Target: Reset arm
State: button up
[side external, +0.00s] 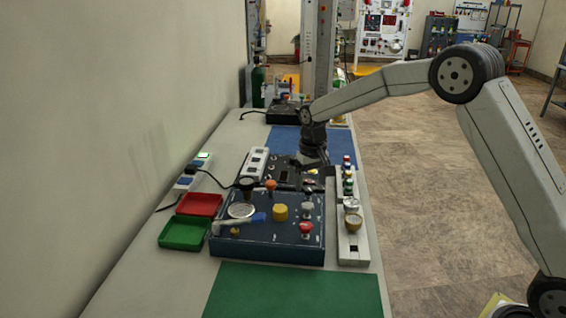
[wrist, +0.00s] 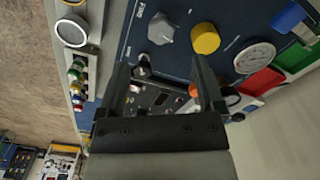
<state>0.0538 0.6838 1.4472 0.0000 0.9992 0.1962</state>
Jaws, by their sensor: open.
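My gripper (side external: 313,162) hangs above the far part of the bench, over a dark control panel (side external: 284,174) behind the blue control box (side external: 268,247). In the wrist view my gripper (wrist: 160,72) shows two dark fingers spread apart with nothing between them. The dark panel (wrist: 152,104) lies below and beyond the fingers. My arm reaches in from the right side, bent at the elbow.
The blue box carries a yellow knob (side external: 280,212), a gauge (side external: 241,210) and a red knob (side external: 306,229). Red (side external: 199,204) and green (side external: 184,233) trays lie left. A pale valve strip (side external: 353,247) stands right. A green mat (side external: 294,291) is bare.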

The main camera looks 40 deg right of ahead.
jog(key=s+a+f+n+t, duration=0.1)
jog(key=s, duration=1.1)
jog(key=s+a+f+n+t, duration=0.1)
jog(key=s+a, duration=0.1)
jog(key=s, duration=1.1)
jog(key=shift+n, duration=0.4)
jog(key=shift+w, duration=0.1)
dwell(0.8)
